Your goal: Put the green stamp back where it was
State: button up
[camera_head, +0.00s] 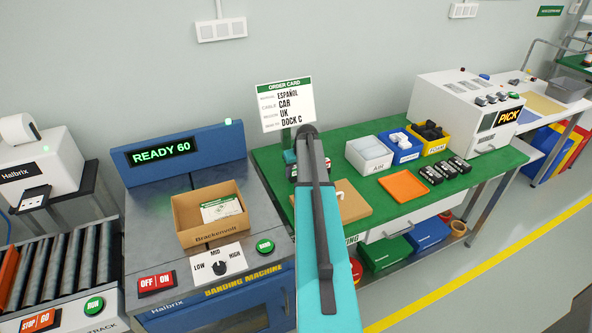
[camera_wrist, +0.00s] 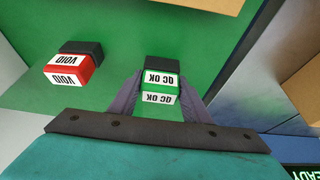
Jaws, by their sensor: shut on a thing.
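The green stamp (camera_wrist: 161,86) with a black top block and "QC OK" labels sits between the two fingers of my gripper (camera_wrist: 160,84), which is shut on it. It is over the green bench top (camera_wrist: 115,85); I cannot tell whether it touches the surface. The red stamp (camera_wrist: 73,67) marked "VOID" stands on the green top to the left in the wrist view, apart from my fingers. In the head view my arm hides the gripper and most of the stamp area.
An order card (camera_head: 286,104) stands at the bench's back. A cardboard box (camera_head: 199,236) sits on the banding machine at left.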

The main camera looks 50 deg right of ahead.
jog(key=shift+f, duration=0.2)
jog(key=o, duration=0.8)
jog(key=shift+o, duration=0.2)
jog(key=shift+r, duration=0.25)
jog(key=b+v, duration=0.2)
jog(key=v, duration=1)
jog(key=shift+b, duration=0.3)
jog(key=shift+f, duration=0.1)
